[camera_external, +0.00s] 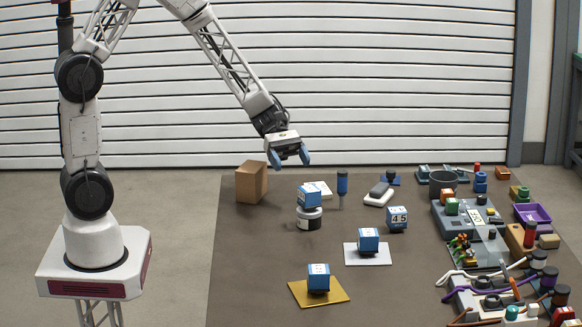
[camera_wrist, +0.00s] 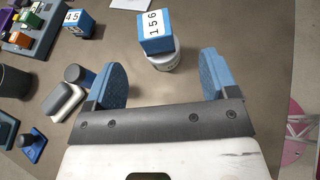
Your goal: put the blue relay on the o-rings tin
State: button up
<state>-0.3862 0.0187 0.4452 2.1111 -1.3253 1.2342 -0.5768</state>
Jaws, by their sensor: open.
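A blue relay cube (camera_external: 309,197) rests slightly turned on top of a small round white-and-black tin (camera_external: 309,219). In the wrist view this relay (camera_wrist: 155,32) reads 156 and sits on the pale tin (camera_wrist: 165,58), whose own label I cannot read. Similar blue cubes stand on a white plate (camera_external: 368,241), on a yellow plate (camera_external: 318,279) and directly on the mat, reading 45 (camera_external: 397,218). My gripper (camera_external: 289,161) is open and empty, above and behind the tin. In the wrist view the relay and tin appear beyond and between its fingertips (camera_wrist: 163,62).
A brown box (camera_external: 252,182) stands at the back left of the mat. A blue upright cylinder (camera_external: 342,185) and a grey-and-white block (camera_external: 379,193) stand behind the tin. Equipment and an open purple bin (camera_external: 533,213) crowd the right side. The front-left mat is mostly clear.

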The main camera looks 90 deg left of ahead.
jog(key=s+d+r+m+y, duration=0.2)
jog(key=s+r+m+y, duration=0.2)
jog(key=s+m, duration=0.3)
jog(key=s+d+r+m+g+y, duration=0.1)
jog(key=s+r+m+y, duration=0.3)
jog(key=s, duration=0.9)
jog(key=s+d+r+m+g+y, duration=0.1)
jog(key=s+d+r+m+y, duration=0.3)
jog(key=s+r+m, duration=0.5)
jog(key=shift+s+m, duration=0.4)
jog(key=shift+m, duration=0.7)
